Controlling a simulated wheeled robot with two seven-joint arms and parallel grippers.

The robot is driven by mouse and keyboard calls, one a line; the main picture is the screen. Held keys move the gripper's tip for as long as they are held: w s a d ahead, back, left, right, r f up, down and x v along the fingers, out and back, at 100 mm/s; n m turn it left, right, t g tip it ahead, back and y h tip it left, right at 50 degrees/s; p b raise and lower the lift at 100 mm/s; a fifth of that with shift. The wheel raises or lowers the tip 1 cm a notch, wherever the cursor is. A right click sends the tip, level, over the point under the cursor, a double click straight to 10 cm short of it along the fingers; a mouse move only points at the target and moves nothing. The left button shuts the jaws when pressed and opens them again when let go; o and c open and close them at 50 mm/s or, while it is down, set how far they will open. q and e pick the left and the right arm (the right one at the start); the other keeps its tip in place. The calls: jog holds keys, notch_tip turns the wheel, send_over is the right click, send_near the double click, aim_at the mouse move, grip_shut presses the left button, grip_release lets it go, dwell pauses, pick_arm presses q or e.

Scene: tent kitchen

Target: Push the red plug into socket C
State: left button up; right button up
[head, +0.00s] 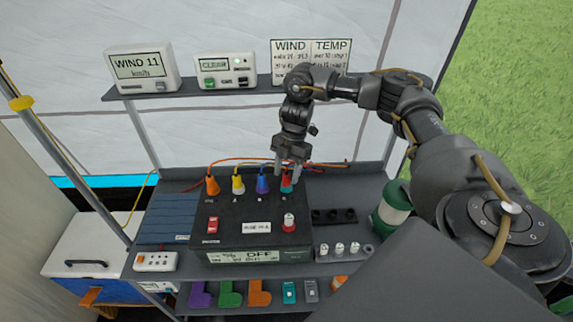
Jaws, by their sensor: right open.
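The socket letters are too small to read, so I cannot tell which is C. My left gripper is not in view.
A green-and-white canister (393,207) stands to the right, near my arm. Small white-topped pieces (340,249) line the shelf's front right. Displays stand on the upper shelf (200,90).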

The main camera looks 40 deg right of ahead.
jog(key=v, duration=0.6)
jog(key=shift+r+p, duration=0.3)
jog(key=shift+r, duration=0.05)
